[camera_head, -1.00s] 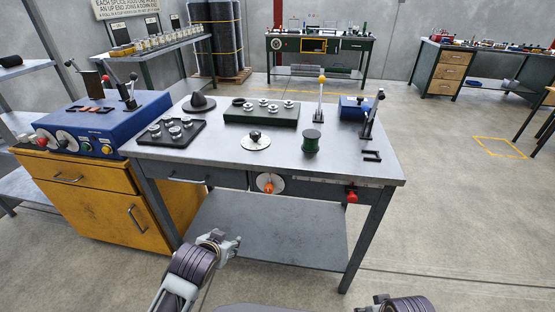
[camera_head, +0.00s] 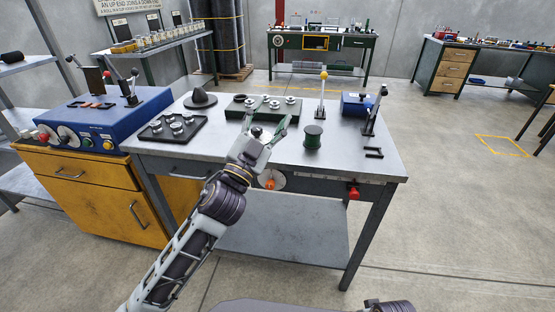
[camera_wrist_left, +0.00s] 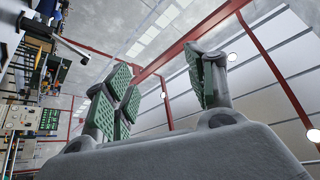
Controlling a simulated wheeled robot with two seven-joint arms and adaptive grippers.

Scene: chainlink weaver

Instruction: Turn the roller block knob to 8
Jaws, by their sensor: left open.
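A round black knob (camera_head: 257,131) on a pale dial stands on the grey worktable; my left gripper covers most of the dial. An orange knob (camera_head: 270,184) on a pale dial is on the table's front, partly behind my left wrist. I cannot tell which is the roller block knob, as no labels or numbers can be read. My left gripper (camera_head: 268,126) appears at the black knob in the head view; contact cannot be judged. In the left wrist view the left gripper (camera_wrist_left: 163,90) is open, with green pads apart and nothing between them. My right gripper is not in view.
The table carries a dark green block (camera_head: 235,113) with pale rollers, a green spool (camera_head: 313,136), a yellow-topped lever (camera_head: 322,95), a black tray (camera_head: 172,127) and a blue box (camera_head: 355,104). A red knob (camera_head: 353,192) is on the front right. A blue machine (camera_head: 95,122) stands left.

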